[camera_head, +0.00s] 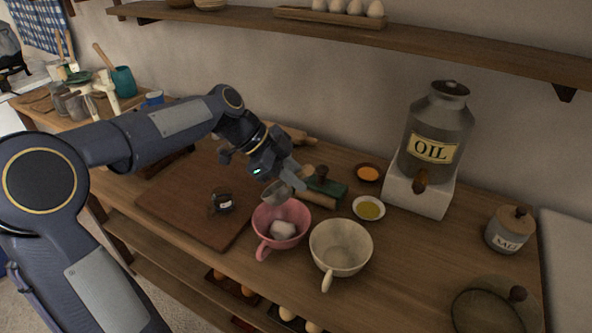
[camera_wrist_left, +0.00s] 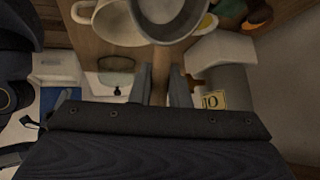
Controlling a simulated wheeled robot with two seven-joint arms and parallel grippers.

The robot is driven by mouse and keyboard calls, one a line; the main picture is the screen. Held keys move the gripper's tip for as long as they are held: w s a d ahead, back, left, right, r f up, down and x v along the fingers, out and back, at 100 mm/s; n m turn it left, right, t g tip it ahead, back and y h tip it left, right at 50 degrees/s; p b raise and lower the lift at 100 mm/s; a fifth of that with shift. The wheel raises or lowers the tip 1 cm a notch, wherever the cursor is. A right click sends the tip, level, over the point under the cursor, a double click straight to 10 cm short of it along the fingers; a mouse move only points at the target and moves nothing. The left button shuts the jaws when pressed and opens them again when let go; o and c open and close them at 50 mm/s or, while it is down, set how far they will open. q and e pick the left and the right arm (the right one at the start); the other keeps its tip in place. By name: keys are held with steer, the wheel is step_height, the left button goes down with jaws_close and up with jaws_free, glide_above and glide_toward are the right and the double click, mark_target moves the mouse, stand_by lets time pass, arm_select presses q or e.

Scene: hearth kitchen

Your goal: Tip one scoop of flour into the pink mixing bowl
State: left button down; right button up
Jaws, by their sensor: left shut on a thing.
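The pink mixing bowl (camera_head: 263,228) stands at the front of the wooden counter, with a white heap of flour (camera_head: 283,230) in it. My left gripper (camera_head: 289,179) is above the bowl's back rim, shut on the wooden handle of a grey metal scoop (camera_head: 275,193). The scoop's head hangs over the bowl, tilted. In the left wrist view the scoop (camera_wrist_left: 171,22) is at the top, and its handle runs between my two fingers (camera_wrist_left: 161,85). I cannot tell whether flour is left in the scoop. My right gripper is not in view.
A cream bowl (camera_head: 341,246) stands close right of the pink one. A dark board (camera_head: 180,203) with a small dark object (camera_head: 221,203) lies left.

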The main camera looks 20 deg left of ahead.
arm_select(q)
steer(key=y+p, duration=0.1)
steer(key=r+y+p, duration=0.1)
steer(key=y+p, duration=0.1)
steer(key=r+y+p, duration=0.1)
steer(key=y, duration=0.1)
steer(key=shift+d+m+p, duration=0.2)
steer(key=shift+m+p, duration=0.1)
steer(key=shift+m, duration=0.1)
steer(key=shift+y+p, duration=0.55)
steer(key=shift+y, duration=0.65)
steer(key=shift+a+f+y, duration=0.15)
steer(key=shift+a+y, duration=0.1)
steer(key=shift+y, duration=0.15)
